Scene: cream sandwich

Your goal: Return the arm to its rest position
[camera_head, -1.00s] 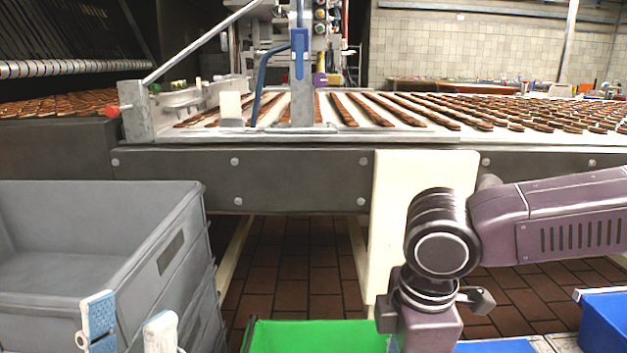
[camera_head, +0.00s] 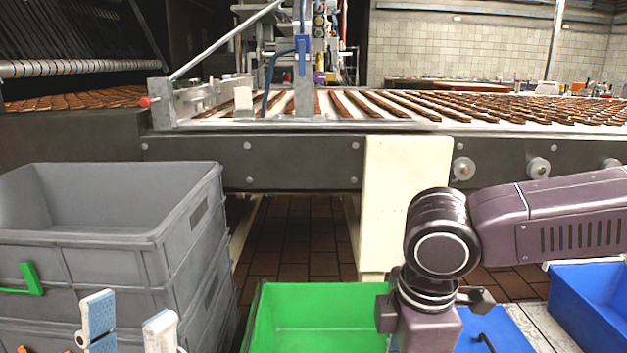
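My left gripper (camera_head: 128,328) shows at the bottom left, with two pale fingertips with light blue pads. They stand apart with nothing seen between them, in front of the stacked grey crates. My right arm (camera_head: 545,222) comes in from the right, purple and dark. Its elbow-like joint is at the right of centre, and the link below it runs down out of the picture between the green bin and the blue bin. The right gripper is below the frame's edge and hidden from view.
Stacked grey crates (camera_head: 205,210) stand at the left. A green bin (camera_head: 320,305) is at the bottom centre and a blue bin (camera_head: 590,300) at the right. A conveyor (camera_head: 290,165) with rows of brown biscuits crosses behind. Brown tiled floor shows between.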

